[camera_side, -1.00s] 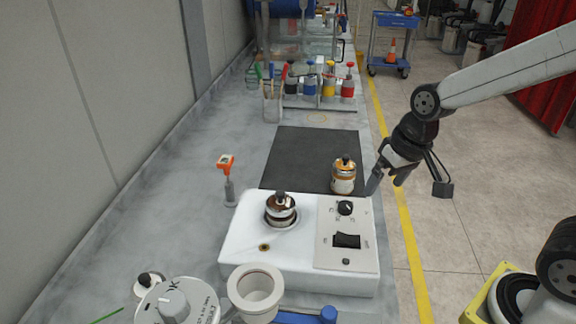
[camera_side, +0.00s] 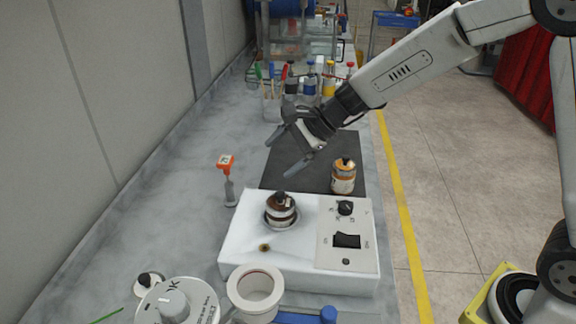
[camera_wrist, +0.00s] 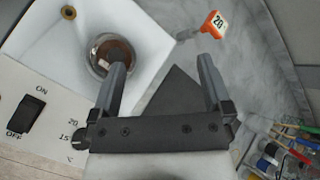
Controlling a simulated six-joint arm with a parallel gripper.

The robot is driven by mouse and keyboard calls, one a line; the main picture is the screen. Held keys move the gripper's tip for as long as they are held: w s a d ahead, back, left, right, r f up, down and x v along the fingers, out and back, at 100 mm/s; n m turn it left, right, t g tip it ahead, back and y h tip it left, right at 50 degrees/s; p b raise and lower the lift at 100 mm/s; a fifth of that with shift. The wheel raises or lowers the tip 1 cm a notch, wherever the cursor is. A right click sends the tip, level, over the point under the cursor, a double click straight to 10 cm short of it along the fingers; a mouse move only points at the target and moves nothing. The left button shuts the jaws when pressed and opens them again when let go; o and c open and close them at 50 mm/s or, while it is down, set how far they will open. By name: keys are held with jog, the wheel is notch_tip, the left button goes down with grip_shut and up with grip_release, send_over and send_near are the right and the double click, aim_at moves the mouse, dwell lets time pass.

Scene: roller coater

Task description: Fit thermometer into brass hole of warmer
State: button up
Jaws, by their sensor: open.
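The thermometer (camera_side: 226,163) has an orange head with a small display and stands upright in a grey holder (camera_side: 230,194) on the bench, left of the warmer. The wrist view shows its orange head (camera_wrist: 214,24) beyond my right fingertip. The white warmer (camera_side: 240,224) has a small brass hole (camera_side: 264,247) in its top near the front left; the hole also shows in the wrist view (camera_wrist: 68,12). A capped jar (camera_side: 281,209) sits in the warmer's round well. My gripper (camera_side: 284,153) is open and empty, above the dark mat, behind the warmer and right of the thermometer.
A second jar (camera_side: 343,176) stands on the dark mat (camera_side: 315,172) behind the warmer. A dial device (camera_side: 178,303) and a white cup (camera_side: 256,291) are at the front. Brushes and bottles stand at the back. The bench left of the thermometer is clear.

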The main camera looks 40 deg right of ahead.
aim_at(219, 164)
jog(key=w+f+m+t, duration=0.1)
jog(key=w+m, duration=0.2)
jog(key=w, duration=0.1)
jog(key=w+a+f+m+t+y, duration=0.1)
jog(key=w+f+m, duration=0.1)
jog(key=w+m, duration=0.2)
jog(key=w+a+f+m+t, duration=0.1)
jog(key=w+f+m+t, duration=0.1)
jog(key=w+m, duration=0.1)
jog(key=shift+w+f+y, duration=0.15)
jog(key=shift+w+y, duration=0.15)
jog(key=shift+w, duration=0.2)
jog(key=shift+f, duration=0.35)
jog(key=shift+x, duration=1.25)
jog(key=shift+x, duration=2.6)
